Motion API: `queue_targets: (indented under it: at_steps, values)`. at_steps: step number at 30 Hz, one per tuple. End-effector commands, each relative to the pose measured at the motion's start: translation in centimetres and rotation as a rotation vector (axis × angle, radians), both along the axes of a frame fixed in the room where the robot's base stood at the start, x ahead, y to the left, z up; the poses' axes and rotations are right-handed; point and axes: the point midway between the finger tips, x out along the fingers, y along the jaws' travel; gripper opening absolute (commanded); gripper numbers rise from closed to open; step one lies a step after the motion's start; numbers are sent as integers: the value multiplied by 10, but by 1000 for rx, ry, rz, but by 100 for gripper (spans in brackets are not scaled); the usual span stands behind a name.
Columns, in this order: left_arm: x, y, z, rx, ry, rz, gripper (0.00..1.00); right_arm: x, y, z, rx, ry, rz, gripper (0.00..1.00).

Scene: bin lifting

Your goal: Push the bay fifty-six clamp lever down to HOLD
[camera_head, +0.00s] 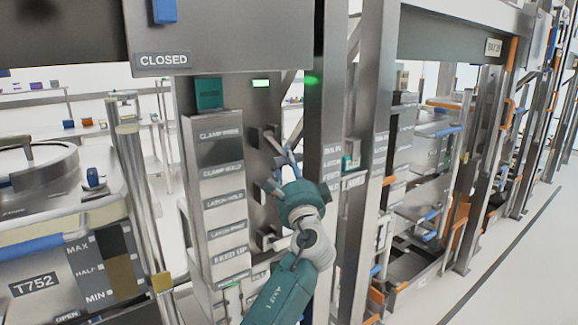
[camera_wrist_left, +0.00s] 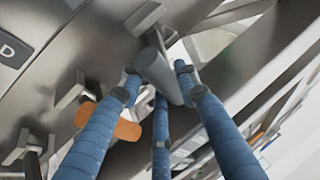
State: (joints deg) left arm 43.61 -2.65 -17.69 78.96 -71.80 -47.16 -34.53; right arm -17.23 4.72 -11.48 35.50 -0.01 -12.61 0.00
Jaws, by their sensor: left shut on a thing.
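A column of label plates (camera_head: 222,173) reads CLAMP FREE at the top, then CLAMP HOLD, with latch labels below. Grey levers on brackets stick out of the steel post to its right. The upper one, beside the clamp labels, looks like the clamp lever (camera_head: 267,137). My left gripper (camera_head: 288,162) is at this lever. In the left wrist view its blue fingers (camera_wrist_left: 160,88) are closed around a grey cylindrical lever end (camera_wrist_left: 157,72). The fingers partly hide the lever in the head view, so its exact angle is hard to tell. My right gripper is not in view.
Lower grey levers (camera_head: 268,240) stand on the same post, close under my left gripper. A vessel marked T752 (camera_head: 60,240) stands at the left. Steel uprights (camera_head: 372,130) rise just right of my arm. Open floor (camera_head: 520,270) lies at the far right.

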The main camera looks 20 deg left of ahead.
Motion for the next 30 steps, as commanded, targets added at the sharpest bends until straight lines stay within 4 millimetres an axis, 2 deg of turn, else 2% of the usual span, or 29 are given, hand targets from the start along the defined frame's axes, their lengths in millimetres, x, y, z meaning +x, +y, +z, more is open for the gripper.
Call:
queue_targets:
  at_steps: [1,19,20,23,30]
  values:
    - [1,5,-4,-7,0,5,0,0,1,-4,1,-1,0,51]
    - [2,7,-3,-6,-3,4,0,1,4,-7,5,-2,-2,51]
    - [2,7,-3,-5,-4,4,33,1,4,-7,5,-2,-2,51]
    - [2,6,-3,-4,-3,4,53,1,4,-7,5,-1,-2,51]
    - [2,4,-4,-2,-1,1,54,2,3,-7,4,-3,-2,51]
